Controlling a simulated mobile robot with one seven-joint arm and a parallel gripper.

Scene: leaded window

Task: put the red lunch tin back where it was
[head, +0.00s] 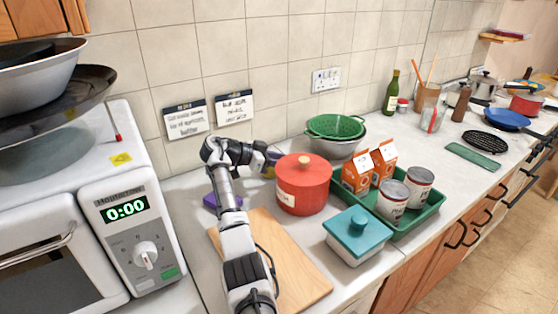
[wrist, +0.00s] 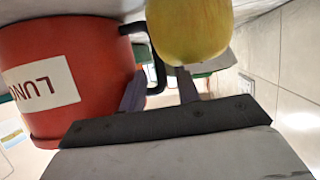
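The red lunch tin (head: 303,190), a round pot with a lid, pale knob and white label, stands upright on the counter beside the wooden board. In the wrist view the tin (wrist: 85,60) fills the left, with part of its label and a black side handle (wrist: 157,72) visible. My gripper (head: 268,158) is at the tin's far left side, partly hidden behind it. In the wrist view my gripper (wrist: 160,88) has its fingers apart, with the handle showing between them and no clear grip on it. A yellow rounded object (wrist: 188,30) is just beyond the fingertips.
A green tray (head: 425,218) with cartons and cans stands right of the tin. A teal-lidded box (head: 357,238) is in front, and a green colander (head: 335,126) behind. A purple object (head: 209,201) lies left of my arm. The wooden board (head: 290,270) is largely bare.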

